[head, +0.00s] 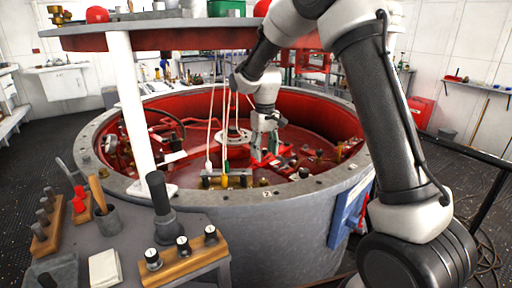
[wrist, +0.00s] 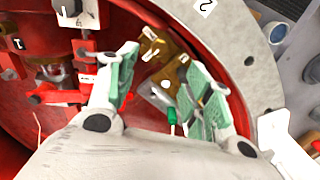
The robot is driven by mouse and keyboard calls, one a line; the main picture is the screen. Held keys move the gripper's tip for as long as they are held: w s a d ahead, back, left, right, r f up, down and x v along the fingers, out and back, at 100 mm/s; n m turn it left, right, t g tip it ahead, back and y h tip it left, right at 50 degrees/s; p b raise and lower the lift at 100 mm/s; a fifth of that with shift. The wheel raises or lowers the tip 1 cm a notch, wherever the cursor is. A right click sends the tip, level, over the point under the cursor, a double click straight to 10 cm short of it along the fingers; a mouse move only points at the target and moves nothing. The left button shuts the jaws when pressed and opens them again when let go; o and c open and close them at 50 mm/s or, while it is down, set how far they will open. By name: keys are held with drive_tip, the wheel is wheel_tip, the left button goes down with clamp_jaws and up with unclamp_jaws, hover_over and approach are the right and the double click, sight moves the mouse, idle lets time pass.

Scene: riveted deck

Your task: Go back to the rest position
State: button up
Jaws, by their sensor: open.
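My gripper (head: 265,150) hangs at the end of my arm, inside the red-lined round well, over its near right part. In the wrist view my gripper (wrist: 160,62) shows its two green-padded fingers spread apart, with nothing held between them. Beyond the fingers in that view lie a brass-coloured fitting (wrist: 170,62) and a small green piece (wrist: 172,116). In the head view a small rack (head: 240,181) with yellow and green upright pieces stands at the well's near side, left of my gripper. Its lower details are too small to tell.
The grey riveted rim (head: 318,192) surrounds the well. A white post (head: 130,110) carries a shelf (head: 150,24) at upper left. A bench at lower left holds a wooden block with dark knobs (head: 183,258) and a grey cup (head: 109,220). Black railing stands at right.

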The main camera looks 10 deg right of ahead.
drive_tip(key=s+d+r+m+t, duration=0.1)
drive_tip(key=s+d+r, duration=0.4)
drive_tip(key=s, duration=0.6)
drive_tip(key=s+d+r+m+t, duration=0.1)
drive_tip(key=s+d+r, duration=0.4)
drive_tip(key=s, duration=0.6)
drive_tip(key=s+d+r+m+t, duration=0.1)
drive_tip(key=s+d+r, duration=0.3)
drive_tip(key=s, duration=0.8)
drive_tip(key=shift+d+r+m+t, duration=0.3)
drive_tip(key=shift+d+r+t, duration=0.1)
drive_tip(key=shift+r+t, duration=0.3)
